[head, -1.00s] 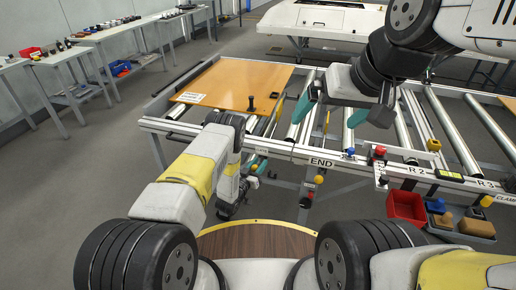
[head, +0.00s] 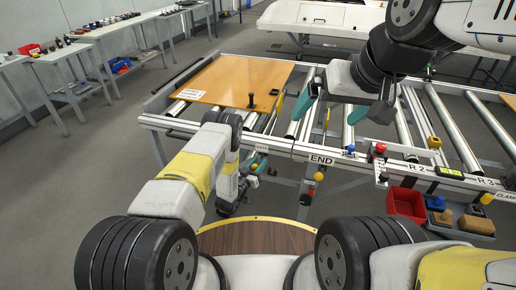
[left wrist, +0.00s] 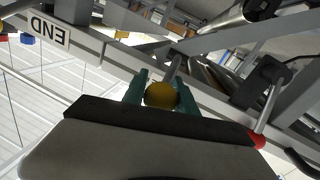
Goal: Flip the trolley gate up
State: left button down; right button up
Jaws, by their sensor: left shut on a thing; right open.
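My left gripper (left wrist: 160,98) is shut on a yellow round knob (left wrist: 160,94); its teal fingers lie on either side of the knob. A metal rod runs up from near the knob toward the rail. In the head view my left gripper (head: 254,168) is low at the front rail, left of the END label (head: 321,159), and the held knob is mostly hidden. I cannot make out the gate's full outline or its angle. My right gripper (head: 342,108) is open and empty above the rollers.
A wooden board (head: 228,80) with a black knob lies on the rollers at the left. Another yellow knob (head: 319,177) hangs below the END label. A red bin (head: 405,203) and a tray of blocks (head: 460,222) hang at the right. A red-tipped lever (left wrist: 258,141) is near my left gripper.

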pick_arm(q)
jog(key=shift+s+f, duration=0.25)
jog(key=shift+f, duration=0.05)
jog(key=c, duration=1.2)
grip_release()
jog(key=shift+o, duration=1)
jog(key=shift+r, duration=0.1)
jog(key=shift+w+r, duration=0.1)
jog(key=v, duration=0.7)
jog(key=shift+s+a, duration=0.25)
jog(key=shift+s, duration=0.1)
